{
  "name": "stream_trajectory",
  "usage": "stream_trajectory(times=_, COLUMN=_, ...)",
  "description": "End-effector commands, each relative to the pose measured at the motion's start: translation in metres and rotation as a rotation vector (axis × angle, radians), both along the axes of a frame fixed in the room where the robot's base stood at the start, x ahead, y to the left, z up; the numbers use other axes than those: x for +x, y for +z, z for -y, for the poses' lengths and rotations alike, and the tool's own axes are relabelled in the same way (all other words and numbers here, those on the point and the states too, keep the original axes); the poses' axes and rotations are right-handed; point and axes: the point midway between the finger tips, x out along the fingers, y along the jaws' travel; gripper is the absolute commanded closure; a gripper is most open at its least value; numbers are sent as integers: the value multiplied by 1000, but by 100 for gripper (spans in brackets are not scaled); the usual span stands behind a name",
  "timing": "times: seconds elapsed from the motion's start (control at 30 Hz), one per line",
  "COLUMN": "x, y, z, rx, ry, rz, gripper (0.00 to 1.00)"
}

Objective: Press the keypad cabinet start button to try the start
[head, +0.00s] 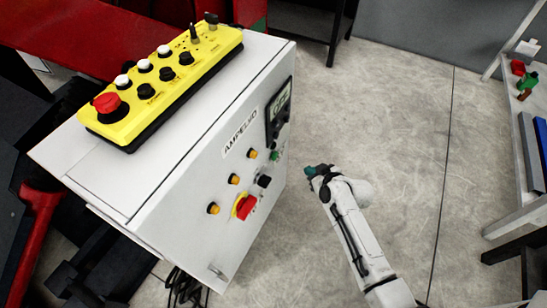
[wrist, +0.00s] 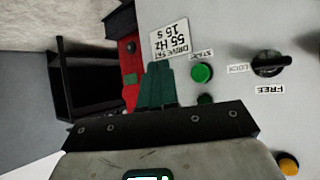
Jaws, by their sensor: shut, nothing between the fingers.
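My gripper (head: 311,170) is shut and empty, in front of the white cabinet's (head: 165,215) panel in the head view. In the wrist view its teal fingers (wrist: 157,80) point up the picture. A round green button (wrist: 202,73) with an upside-down label reading START is just right of the fingers, apart from them in the picture. A second green part (wrist: 205,99) shows below it, mostly hidden by my gripper body. In the head view a small green button (head: 277,155) sits on the panel's right side. I cannot tell the gap in depth.
A black rotary switch (wrist: 270,63) labelled LOCK and FREE and an orange button (wrist: 288,164) are nearby. A DRIVE SET card (wrist: 170,38) is above the fingers. A yellow control box (head: 165,85) lies on the cabinet. Open floor (head: 400,130) is to the right, then a bench (head: 515,200).

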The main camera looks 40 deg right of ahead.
Motion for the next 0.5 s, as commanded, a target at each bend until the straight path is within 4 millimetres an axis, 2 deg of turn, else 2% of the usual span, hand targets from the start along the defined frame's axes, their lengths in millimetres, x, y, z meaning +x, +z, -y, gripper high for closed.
stream_trajectory(times=0.27, x=4, y=1, z=-2, rx=1, ry=2, rz=-1, gripper=100)
stream_trajectory(times=0.5, x=28, y=1, z=-11, rx=1, ry=4, rz=-1, gripper=100)
